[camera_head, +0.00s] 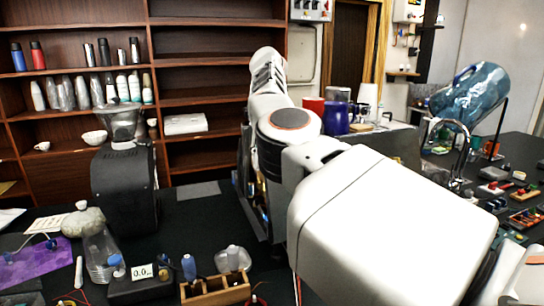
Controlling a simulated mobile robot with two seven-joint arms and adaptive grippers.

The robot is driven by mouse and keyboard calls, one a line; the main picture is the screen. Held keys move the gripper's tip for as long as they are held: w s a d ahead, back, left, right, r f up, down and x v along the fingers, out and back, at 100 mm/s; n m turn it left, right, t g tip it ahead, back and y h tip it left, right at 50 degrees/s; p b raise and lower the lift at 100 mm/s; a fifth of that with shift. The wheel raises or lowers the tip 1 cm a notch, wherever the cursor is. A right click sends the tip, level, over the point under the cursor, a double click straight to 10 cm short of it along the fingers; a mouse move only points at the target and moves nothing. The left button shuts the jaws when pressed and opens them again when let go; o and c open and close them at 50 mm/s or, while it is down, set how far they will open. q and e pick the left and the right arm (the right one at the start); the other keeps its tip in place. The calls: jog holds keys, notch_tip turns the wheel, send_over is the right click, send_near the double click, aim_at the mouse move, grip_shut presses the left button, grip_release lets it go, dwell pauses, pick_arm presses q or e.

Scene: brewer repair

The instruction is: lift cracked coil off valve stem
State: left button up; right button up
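The cracked coil and the valve stem cannot be made out. A dark upright machine (248,187), perhaps the brewer, stands behind my arm, and only its left side shows, with small metal and blue parts. My large white arm comes in from the lower right and covers most of the middle of the view. Its links reach up and away over the machine. No fingertips of either gripper show, so I cannot see what they hold.
A black grinder (125,190) stands at left. A wooden block with bottles (215,290), a scale (140,288) and a clear container (100,255) are in front. A tilted blue water jug (470,95) and small parts trays are at right. Dark counter between grinder and machine is mostly clear.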

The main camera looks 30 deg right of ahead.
jog(key=c, duration=1.2)
jog(key=shift+c, duration=0.2)
jog(key=shift+r, duration=0.15)
jog(key=shift+r, duration=2.9)
jog(key=shift+r, duration=0.1)
